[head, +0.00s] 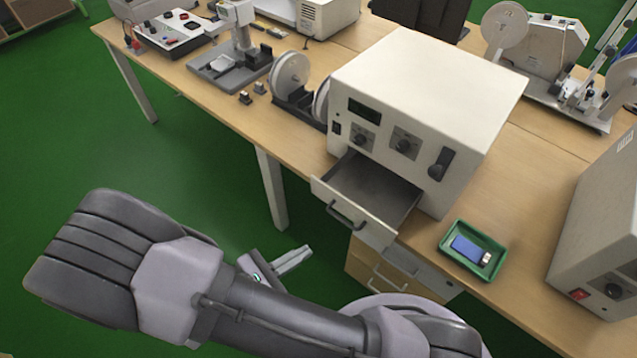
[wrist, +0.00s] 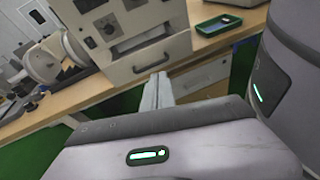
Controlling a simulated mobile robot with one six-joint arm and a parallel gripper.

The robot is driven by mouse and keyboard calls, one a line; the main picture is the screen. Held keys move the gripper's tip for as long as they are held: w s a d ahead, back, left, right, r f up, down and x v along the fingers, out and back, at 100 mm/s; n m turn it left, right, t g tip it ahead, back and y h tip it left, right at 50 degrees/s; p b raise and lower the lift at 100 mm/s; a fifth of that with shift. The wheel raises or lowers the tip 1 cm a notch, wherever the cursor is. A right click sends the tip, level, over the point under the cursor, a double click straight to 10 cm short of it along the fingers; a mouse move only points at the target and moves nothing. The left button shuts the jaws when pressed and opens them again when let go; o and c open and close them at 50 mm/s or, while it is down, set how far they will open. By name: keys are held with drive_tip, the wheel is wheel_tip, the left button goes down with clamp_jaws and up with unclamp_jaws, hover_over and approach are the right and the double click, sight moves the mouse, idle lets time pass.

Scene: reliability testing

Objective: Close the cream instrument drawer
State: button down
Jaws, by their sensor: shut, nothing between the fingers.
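The cream instrument (head: 425,85) stands on the wooden bench. Its cream drawer (head: 378,236) is pulled out at the front, with an empty grey inside and a dark bar handle (head: 346,214). In the wrist view the drawer front (wrist: 122,70) and its handle (wrist: 151,63) face me. My gripper (head: 307,250) is shut and empty, in front of the drawer and apart from it in the head view. In the wrist view the shut fingertips (wrist: 159,76) appear just below the handle.
A green tray (head: 447,246) with a blue item (head: 466,247) lies right of the drawer. Wooden and grey bench drawers (head: 392,276) sit below. Reels (head: 290,72) stand left of the instrument, and another cream box (head: 605,235) stands at far right. Floor left of the drawer is clear.

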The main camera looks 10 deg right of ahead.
sight(341, 220)
drive_tip(key=w+d+f+n+t+b, duration=0.2)
drive_tip(key=w+d+f+n+b, duration=0.1)
drive_tip(key=w+d, duration=0.4)
wheel_tip(341, 220, down, 3)
drive_tip(key=d+b, duration=0.1)
drive_tip(key=d, duration=0.2)
drive_tip(key=shift+w+r+t+b, duration=0.2)
drive_tip(key=shift+w+t+b, duration=0.1)
drive_tip(key=shift+w+b, duration=0.05)
